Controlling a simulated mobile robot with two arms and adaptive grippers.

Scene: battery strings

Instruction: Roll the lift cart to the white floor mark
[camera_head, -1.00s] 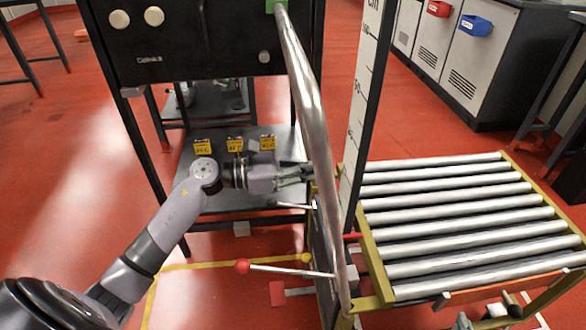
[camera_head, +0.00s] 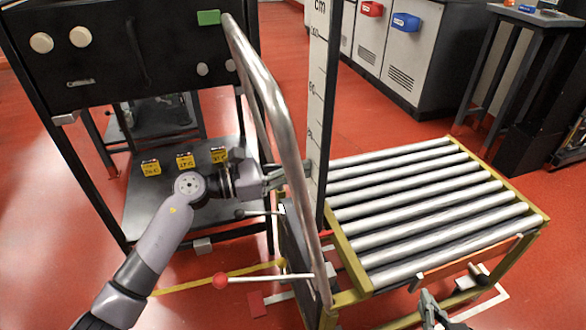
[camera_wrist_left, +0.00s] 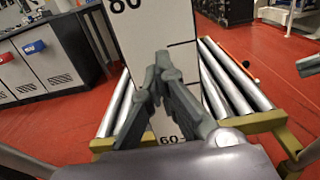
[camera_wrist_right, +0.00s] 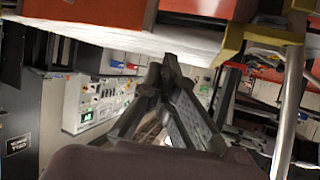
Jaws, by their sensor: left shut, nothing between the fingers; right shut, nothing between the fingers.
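The lift cart has a roller top (camera_head: 430,205), a yellow frame, a curved metal handle (camera_head: 285,130) and an upright cm scale (camera_head: 319,75). It stands right of centre in the head view. White floor mark lines (camera_head: 490,306) show at the lower right, beside and partly behind the cart's front corner. My left gripper (camera_head: 280,176) is shut and empty beside the handle; whether it touches is unclear. In the left wrist view its fingertips (camera_wrist_left: 163,62) are in front of the scale. My right gripper (camera_head: 428,298) is shut and empty near the cart's front edge; its fingertips also show in the right wrist view (camera_wrist_right: 168,62).
A black rack (camera_head: 110,45) with yellow-labelled batteries (camera_head: 185,160) on its shelf stands left of the cart. A red-knobbed lever (camera_head: 220,280) sticks out from the cart's left side. Grey cabinets (camera_head: 400,50) and a dark table (camera_head: 540,20) stand behind. Red floor is open behind the cart.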

